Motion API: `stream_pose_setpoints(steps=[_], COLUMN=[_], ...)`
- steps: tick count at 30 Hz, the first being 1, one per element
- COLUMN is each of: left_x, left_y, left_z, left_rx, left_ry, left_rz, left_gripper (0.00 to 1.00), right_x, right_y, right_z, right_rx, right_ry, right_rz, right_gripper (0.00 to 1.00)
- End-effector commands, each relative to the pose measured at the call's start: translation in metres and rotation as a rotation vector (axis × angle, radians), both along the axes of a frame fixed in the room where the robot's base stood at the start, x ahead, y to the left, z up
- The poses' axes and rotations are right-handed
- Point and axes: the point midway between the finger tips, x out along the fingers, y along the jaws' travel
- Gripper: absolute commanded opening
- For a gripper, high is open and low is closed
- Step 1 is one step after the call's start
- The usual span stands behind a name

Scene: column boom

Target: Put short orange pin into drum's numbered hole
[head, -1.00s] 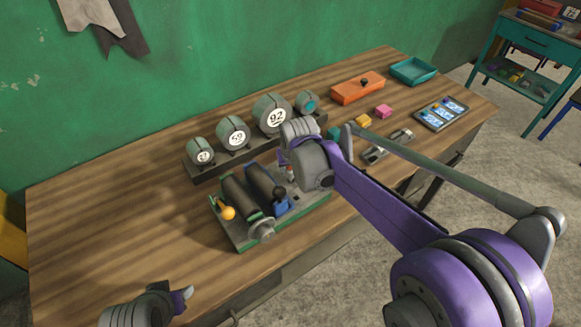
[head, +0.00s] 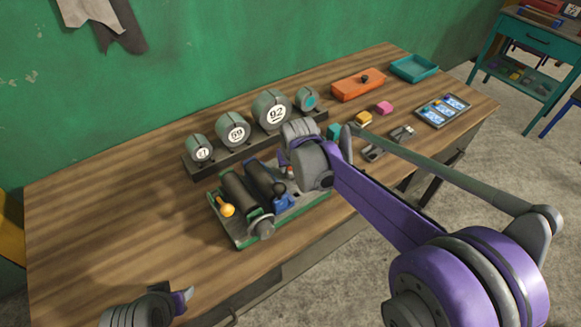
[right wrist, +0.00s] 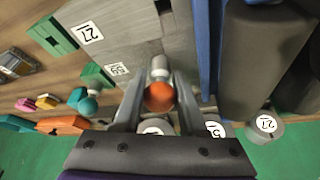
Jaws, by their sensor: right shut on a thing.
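My right gripper (right wrist: 160,92) is shut on a pin with an orange ball head (right wrist: 158,97). Its pale metal shank points away from the wrist, over a grey plate with number labels. I cannot tell whether the shank is in a hole. In the head view my right gripper (head: 288,171) is by the right end of the green-edged fixture (head: 243,240) and mostly hidden by its own wrist. Drums with number labels, such as the 59 drum (head: 232,129) and the 92 drum (head: 271,109), stand on a dark rack behind. My left gripper (head: 183,298) is at the bottom left, apart from everything; its jaw state is unclear.
The fixture carries two dark rollers (head: 240,192), a yellow-orange knob (head: 227,210) and a blue part (head: 282,203). An orange box (head: 350,90), a teal tray (head: 425,68) and a card tray (head: 428,122) lie to the right. The left table half is clear.

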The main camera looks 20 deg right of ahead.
Motion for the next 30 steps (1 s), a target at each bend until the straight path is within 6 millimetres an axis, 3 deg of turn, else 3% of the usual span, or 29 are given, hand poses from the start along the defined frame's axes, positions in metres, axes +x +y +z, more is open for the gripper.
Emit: stream_pose_setpoints(steps=[3, 4, 9, 20, 30], left_x=[0.0, 0.0, 0.0, 0.0, 0.002], left_y=[0.0, 0.0, 0.0, 0.0, 0.0], left_z=[0.0, 0.0, 0.0, 0.001, 0.006], left_rx=[0.0, 0.0, 0.0, 0.0, 0.0], left_ry=[0.0, 0.0, 0.0, 0.0, -0.004], left_rz=[0.0, 0.0, 0.0, 0.0, 0.0], left_gripper=[0.5, 0.5, 0.5, 0.5, 0.5], right_x=[0.0, 0.0, 0.0, -0.002, -0.025], right_y=[0.0, 0.0, 0.0, 0.0, 0.001], right_z=[0.0, 0.0, 0.0, 0.005, 0.062], right_rx=[0.0, 0.0, 0.0, 0.0, 0.0], right_ry=[0.0, 0.0, 0.0, 0.0, 0.0], right_rz=[0.0, 0.0, 0.0, 0.0, 0.001], right_gripper=[0.0, 0.46, 0.76, 0.76, 0.76])
